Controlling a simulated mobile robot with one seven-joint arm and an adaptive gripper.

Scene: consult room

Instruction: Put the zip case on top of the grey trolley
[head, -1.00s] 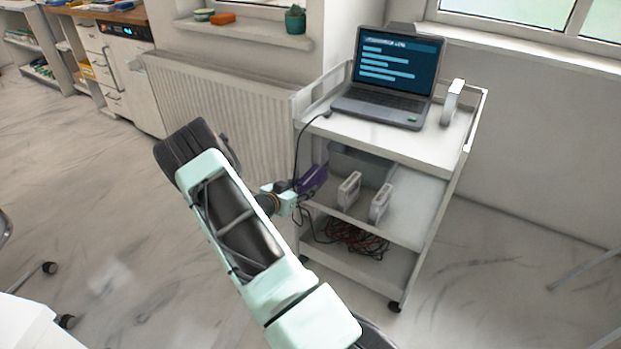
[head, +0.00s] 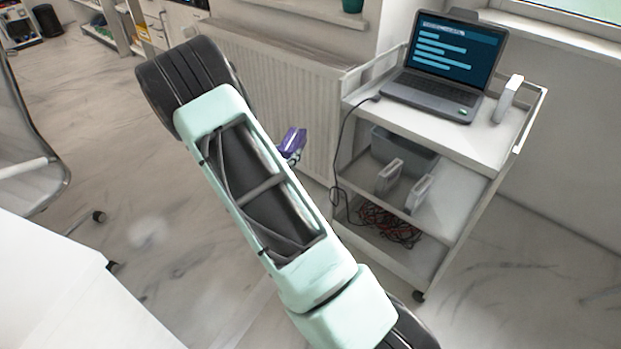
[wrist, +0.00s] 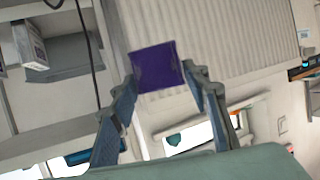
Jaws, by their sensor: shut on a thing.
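The zip case is a small purple case (head: 292,142). In the head view it shows just past my arm, in front of the radiator and left of the trolley. In the wrist view the purple case (wrist: 157,67) sits between the fingertips of my gripper (wrist: 160,78), which is shut on it. My arm hides most of the gripper in the head view. The grey trolley (head: 475,147) stands to the right of the case, apart from it. Its top shelf carries an open laptop (head: 440,75) and a white boxy device (head: 508,98).
The trolley's middle shelf holds a grey bin (head: 405,150) and two white devices (head: 389,176). Tangled cables (head: 390,228) lie on the bottom shelf. A black cable (head: 338,170) hangs down the trolley's left side. The top shelf is bare in front of the laptop.

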